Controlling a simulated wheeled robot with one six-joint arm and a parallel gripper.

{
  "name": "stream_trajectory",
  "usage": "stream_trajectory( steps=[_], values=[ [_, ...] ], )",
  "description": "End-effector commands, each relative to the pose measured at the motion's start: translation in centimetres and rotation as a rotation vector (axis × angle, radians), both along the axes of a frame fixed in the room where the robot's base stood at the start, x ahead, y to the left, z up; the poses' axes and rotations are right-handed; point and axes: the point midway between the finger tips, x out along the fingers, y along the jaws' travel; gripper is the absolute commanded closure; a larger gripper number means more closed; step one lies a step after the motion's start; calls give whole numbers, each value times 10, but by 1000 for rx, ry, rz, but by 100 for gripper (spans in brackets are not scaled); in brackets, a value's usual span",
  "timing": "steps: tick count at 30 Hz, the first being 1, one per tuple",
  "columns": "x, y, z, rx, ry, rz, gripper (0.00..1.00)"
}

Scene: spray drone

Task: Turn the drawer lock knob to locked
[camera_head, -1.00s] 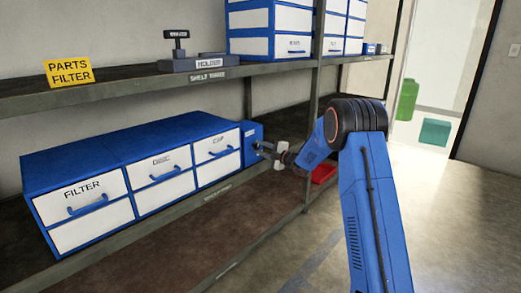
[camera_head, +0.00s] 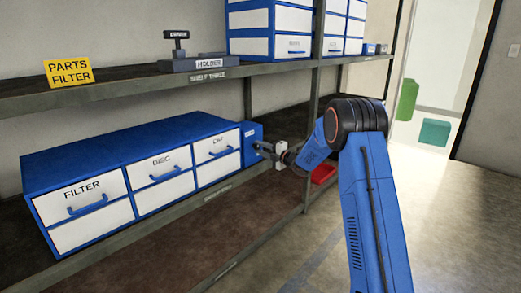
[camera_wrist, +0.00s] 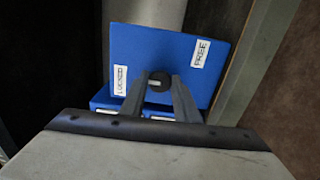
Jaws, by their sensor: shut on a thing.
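The drawer lock is a blue block (camera_head: 252,136) at the right end of the drawer row. In the wrist view its blue face (camera_wrist: 187,76) carries a LOCKED label (camera_wrist: 121,80) at left and a FREE label (camera_wrist: 201,53) at upper right. A round dark knob (camera_wrist: 158,80) sits between the labels. My gripper (camera_wrist: 158,90) is shut on the knob, a finger on either side. Which label the knob points to I cannot tell. In the head view my gripper (camera_head: 264,148) reaches the block from the right, and the knob is hidden.
The blue and white drawer unit (camera_head: 125,165) stands on the lower shelf, its drawers shut. A shelf post (camera_head: 313,110) rises close to my wrist. A red bin (camera_head: 323,173) lies beyond it. The upper shelf (camera_head: 200,77) runs above. The floor at right is clear.

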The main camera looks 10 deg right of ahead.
Motion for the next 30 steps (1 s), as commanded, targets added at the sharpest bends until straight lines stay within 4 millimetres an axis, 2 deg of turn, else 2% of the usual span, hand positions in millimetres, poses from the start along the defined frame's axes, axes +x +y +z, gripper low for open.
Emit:
stream_trajectory(
  steps=[1, 3, 11, 16, 20, 30],
  values=[
    [-1, 1, -3, -2, 4, 2, 65],
    [-1, 0, -3, -2, 4, 1, 53],
    [-1, 0, -1, 0, 2, 1, 53],
    [-8, -6, 0, 0, 1, -1, 53],
    [-24, -18, 0, 1, 2, -2, 53],
    [-79, -58, -1, 0, 2, -2, 53]
  ],
)
